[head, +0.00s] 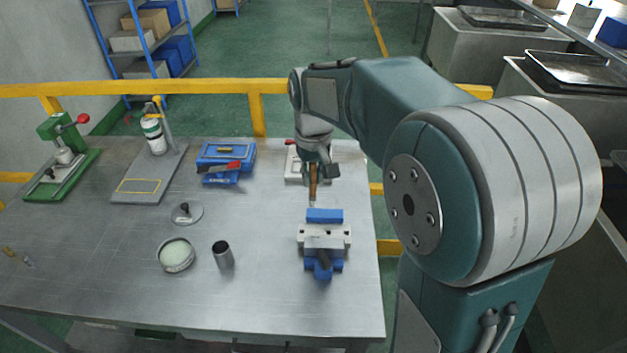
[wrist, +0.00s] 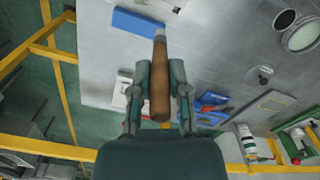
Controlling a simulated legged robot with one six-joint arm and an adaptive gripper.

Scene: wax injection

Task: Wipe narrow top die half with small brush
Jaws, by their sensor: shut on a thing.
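My gripper (head: 318,168) is shut on the wooden handle of the small brush (head: 313,186). In the wrist view, the brush (wrist: 160,75) lies between the two fingers of my gripper (wrist: 160,78), with its pale end pointing away. In the head view the brush hangs roughly upright, its lower end just behind a blue block (head: 324,215). In front of that block is a light grey block (head: 325,238) with a blue clamp (head: 323,267). I cannot tell which piece is the narrow top die half, or whether the brush touches anything.
A light box (head: 293,172) stands behind my gripper. A green press (head: 62,160) stands far left.

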